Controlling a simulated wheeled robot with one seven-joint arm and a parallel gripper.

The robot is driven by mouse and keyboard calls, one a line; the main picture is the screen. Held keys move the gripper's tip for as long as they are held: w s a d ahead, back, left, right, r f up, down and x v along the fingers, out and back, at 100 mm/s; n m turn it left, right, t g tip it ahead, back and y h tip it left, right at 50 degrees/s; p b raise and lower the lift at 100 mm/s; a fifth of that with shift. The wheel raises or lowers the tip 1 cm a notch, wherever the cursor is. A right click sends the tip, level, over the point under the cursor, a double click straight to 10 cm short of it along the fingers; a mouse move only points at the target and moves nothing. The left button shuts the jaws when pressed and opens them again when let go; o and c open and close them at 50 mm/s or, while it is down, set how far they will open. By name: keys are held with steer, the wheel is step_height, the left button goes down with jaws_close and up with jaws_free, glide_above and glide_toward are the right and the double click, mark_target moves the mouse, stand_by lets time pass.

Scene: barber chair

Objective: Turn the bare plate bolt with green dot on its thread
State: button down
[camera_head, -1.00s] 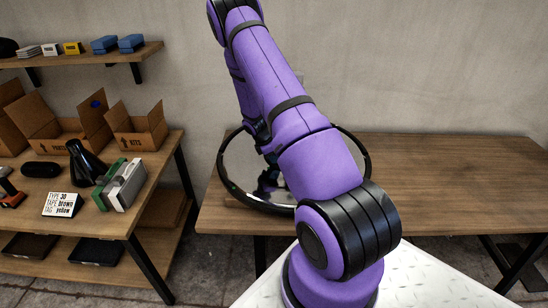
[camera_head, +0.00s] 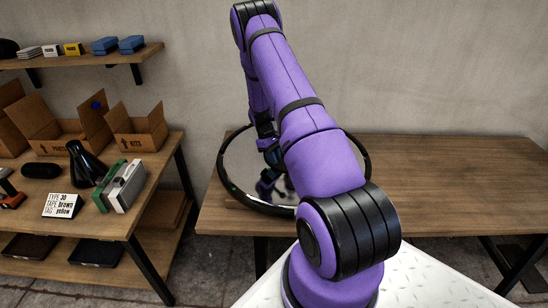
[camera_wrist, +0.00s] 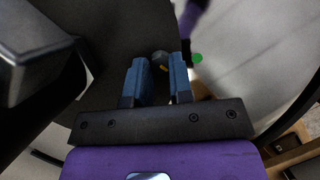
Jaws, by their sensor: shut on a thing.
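My gripper (camera_wrist: 158,64) has two blue fingers in the wrist view, closed around a small grey bolt head (camera_wrist: 160,57). A yellowish spot shows beside that head. A green dot (camera_wrist: 197,58) lies just right of the right fingertip on the pale plate surface. The bolt's thread is hidden, so I cannot tell its contact with the plate. In the head view my gripper (camera_head: 272,156) is low over the round dark-rimmed, mirror-like disc (camera_head: 238,165), mostly hidden behind my arm.
The disc rests on a wooden table (camera_head: 450,175), whose right side is clear. A dark block-like part (camera_wrist: 30,55) fills the upper left of the wrist view. A shelf bench (camera_head: 130,215) at left holds open boxes, a black flask-shaped item and a labelled card (camera_head: 62,204).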

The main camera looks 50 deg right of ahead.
steer(key=shift+d+m+y, duration=0.1)
steer(key=shift+m+y, duration=0.3)
steer(key=shift+m, duration=0.6)
steer(key=c, duration=1)
jaws_free()
steer(key=v, duration=1.1)
